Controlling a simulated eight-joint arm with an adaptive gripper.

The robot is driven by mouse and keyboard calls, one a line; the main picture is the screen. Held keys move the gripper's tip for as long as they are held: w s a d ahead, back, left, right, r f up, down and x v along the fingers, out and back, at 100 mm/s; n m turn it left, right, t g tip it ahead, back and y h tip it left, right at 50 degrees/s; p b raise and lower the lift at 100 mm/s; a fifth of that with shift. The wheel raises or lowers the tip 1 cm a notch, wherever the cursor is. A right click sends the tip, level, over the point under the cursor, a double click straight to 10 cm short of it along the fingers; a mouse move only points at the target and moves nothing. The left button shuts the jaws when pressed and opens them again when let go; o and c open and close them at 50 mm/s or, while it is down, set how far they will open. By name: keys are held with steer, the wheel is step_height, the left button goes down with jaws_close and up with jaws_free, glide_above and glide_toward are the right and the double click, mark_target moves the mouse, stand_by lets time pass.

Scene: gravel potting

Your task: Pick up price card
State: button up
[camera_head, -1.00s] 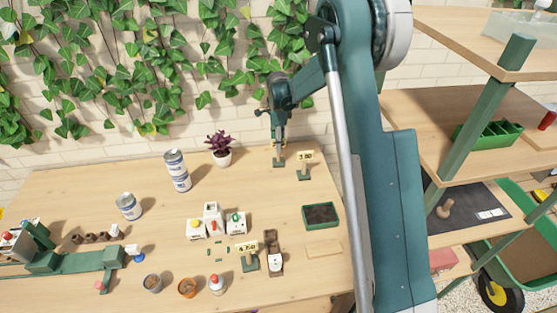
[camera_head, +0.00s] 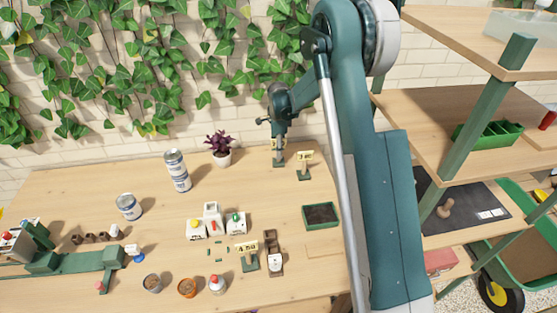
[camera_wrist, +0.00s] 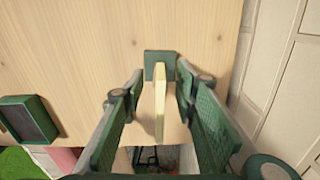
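Three price cards stand on green bases on the wooden table. One price card (camera_head: 278,146) stands at the back by the wall, partly hidden by my gripper (camera_head: 279,138). A second card (camera_head: 304,157) stands just to its right, and a third card (camera_head: 246,247) reading 4.50 stands near the front. In the wrist view, the back card (camera_wrist: 160,102) shows almost edge-on as a thin cream strip above its green base (camera_wrist: 153,58). My gripper (camera_wrist: 160,78) is open, with one finger on each side of the card. Gaps show between the card and both fingers.
A purple plant (camera_head: 221,149) in a white pot stands left of my gripper. A green tray of soil (camera_head: 321,216) lies in front of the second card. The brick wall (camera_head: 250,130) is close behind.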

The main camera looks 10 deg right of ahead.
jaws_close()
steer(key=shift+r, duration=0.15)
steer(key=shift+r, duration=4.85)
